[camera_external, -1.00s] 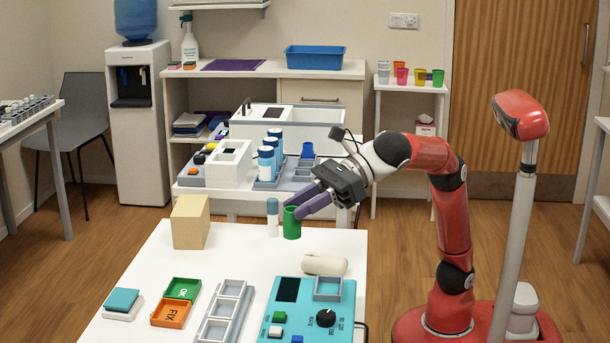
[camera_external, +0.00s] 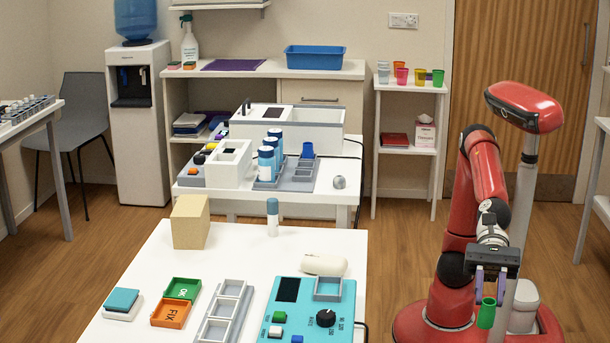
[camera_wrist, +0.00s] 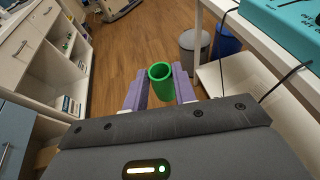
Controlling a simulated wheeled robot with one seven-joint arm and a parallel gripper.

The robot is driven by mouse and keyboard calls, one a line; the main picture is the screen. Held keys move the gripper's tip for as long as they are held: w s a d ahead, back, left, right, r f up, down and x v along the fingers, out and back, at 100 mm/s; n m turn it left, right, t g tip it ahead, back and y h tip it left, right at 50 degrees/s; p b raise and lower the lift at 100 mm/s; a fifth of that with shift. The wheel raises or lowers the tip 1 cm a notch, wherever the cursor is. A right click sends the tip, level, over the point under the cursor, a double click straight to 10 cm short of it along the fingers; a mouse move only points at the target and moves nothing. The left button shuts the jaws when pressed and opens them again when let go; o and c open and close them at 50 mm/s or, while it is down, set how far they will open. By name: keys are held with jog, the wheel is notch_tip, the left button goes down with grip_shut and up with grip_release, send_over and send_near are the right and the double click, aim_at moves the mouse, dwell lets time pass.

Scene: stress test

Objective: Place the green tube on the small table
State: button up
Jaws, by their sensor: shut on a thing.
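My gripper (camera_external: 489,284) hangs low in front of my arm, to the right of the front white table (camera_external: 240,240). Its purple fingers are shut on the green tube (camera_external: 487,314), which is clear of any table. In the wrist view the green tube (camera_wrist: 160,90) is an open-topped cylinder between the two fingers (camera_wrist: 160,86), over the wooden floor. A small white side table (camera_external: 408,87) with a lower shelf stands against the back wall. I cannot tell which table the task calls small.
The front table carries a teal device (camera_external: 312,308), a wooden block (camera_external: 190,222), a white bottle with a blue cap (camera_external: 272,217) and trays. Colored cups (camera_external: 420,76) stand on the side table. In the wrist view, a grey bin (camera_wrist: 192,50) and a white cabinet (camera_wrist: 35,45) flank the floor.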

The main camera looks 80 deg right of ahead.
jog(key=shift+w, duration=0.15)
